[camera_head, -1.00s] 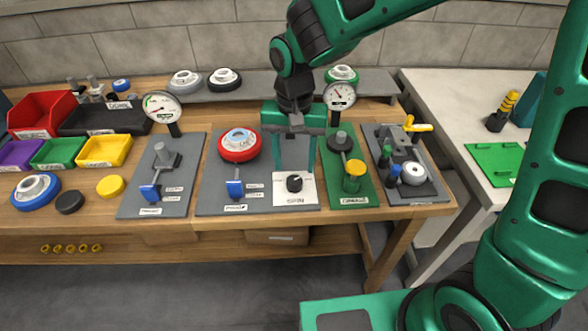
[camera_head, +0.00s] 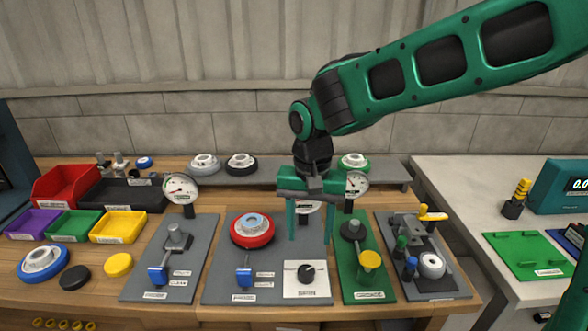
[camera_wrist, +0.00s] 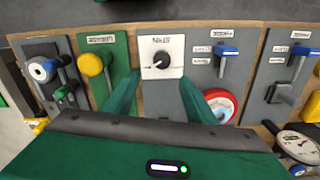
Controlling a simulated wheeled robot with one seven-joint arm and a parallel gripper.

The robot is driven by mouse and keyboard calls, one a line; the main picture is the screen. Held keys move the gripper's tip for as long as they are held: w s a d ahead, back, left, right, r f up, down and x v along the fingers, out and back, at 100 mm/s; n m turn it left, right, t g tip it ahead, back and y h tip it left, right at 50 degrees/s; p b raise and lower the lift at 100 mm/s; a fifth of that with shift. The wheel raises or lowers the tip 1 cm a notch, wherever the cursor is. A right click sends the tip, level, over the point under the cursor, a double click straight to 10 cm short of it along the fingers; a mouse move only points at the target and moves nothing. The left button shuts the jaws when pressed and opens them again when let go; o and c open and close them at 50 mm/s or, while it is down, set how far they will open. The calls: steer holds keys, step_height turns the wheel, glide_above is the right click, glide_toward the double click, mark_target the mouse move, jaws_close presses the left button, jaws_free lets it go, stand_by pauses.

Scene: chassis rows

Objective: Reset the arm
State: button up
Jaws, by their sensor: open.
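My gripper (camera_head: 310,238) hangs with its fingers pointing down above the workbench, in front of the gauges and behind the white plate with the black knob (camera_head: 306,273). Its two green fingers are apart with nothing between them. In the wrist view the open fingers (camera_wrist: 160,97) frame the black knob (camera_wrist: 162,58), which lies beyond the tips. A red ring part with a blue-white centre (camera_head: 252,229) sits on the grey board (camera_head: 215,268) to the left of my gripper. A green board (camera_head: 357,288) with a yellow knob (camera_head: 370,260) is to the right.
Red (camera_head: 66,184), purple, green and yellow bins stand at the left. Gauges (camera_head: 181,188) rise behind the boards. A shelf with white hubs (camera_head: 205,164) runs along the back. A white table (camera_head: 470,190) stands at the right. Air above the bench is clear.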

steer(key=shift+m+h, duration=0.3)
steer(key=shift+m, duration=0.3)
steer(key=d, duration=0.4)
steer(key=d+r, duration=0.1)
steer(key=d, duration=0.7)
steer(key=shift+s+r, duration=0.3)
steer(key=shift+s, duration=0.1)
steer(key=s+d+m, duration=0.1)
steer(key=s+d, duration=0.4)
steer(key=d, duration=0.4)
steer(key=s+d+m, duration=0.1)
steer(key=s+d, duration=0.5)
steer(key=d, duration=0.3)
steer(key=s+d+f, duration=0.1)
steer(key=s+d, duration=0.4)
steer(key=s, duration=0.4)
steer(key=shift+s+m+y, duration=0.15)
steer(key=shift+m+y, duration=0.25)
steer(key=c, duration=0.5)
